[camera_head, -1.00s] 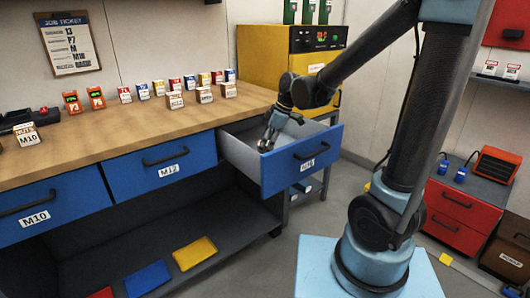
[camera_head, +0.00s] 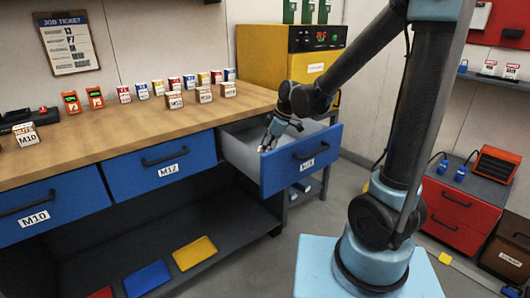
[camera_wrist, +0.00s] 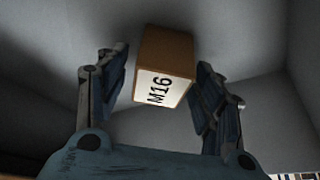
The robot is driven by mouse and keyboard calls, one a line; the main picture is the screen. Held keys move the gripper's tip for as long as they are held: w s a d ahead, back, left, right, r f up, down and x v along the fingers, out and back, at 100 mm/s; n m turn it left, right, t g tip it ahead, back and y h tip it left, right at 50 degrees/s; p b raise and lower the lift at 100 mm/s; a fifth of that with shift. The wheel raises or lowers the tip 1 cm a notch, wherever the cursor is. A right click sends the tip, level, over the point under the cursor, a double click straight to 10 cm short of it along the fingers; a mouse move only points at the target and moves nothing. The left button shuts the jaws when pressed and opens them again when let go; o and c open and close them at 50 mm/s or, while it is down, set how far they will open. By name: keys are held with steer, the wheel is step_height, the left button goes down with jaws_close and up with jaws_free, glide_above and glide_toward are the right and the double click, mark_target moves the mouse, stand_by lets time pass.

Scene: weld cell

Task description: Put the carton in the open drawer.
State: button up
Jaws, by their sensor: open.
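The open blue drawer (camera_head: 300,160) is pulled out at the right end of the workbench; its grey inside shows and its front label is too small to read surely. My gripper (camera_head: 270,138) points down into it. In the wrist view, a brown carton (camera_wrist: 168,48) with a white face marked M16 sits between the open fingers of my gripper (camera_wrist: 163,95), with a gap on each side, against the grey drawer inside. In the head view the carton is hidden by the drawer front and gripper.
Closed drawers M12 (camera_head: 160,167) and M10 (camera_head: 40,207) are to the left. A yellow machine (camera_head: 270,60) stands behind the drawer. A red cabinet (camera_head: 455,210) is at right.

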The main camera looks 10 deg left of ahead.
steer(key=shift+r, duration=0.15)
steer(key=v, duration=1.2)
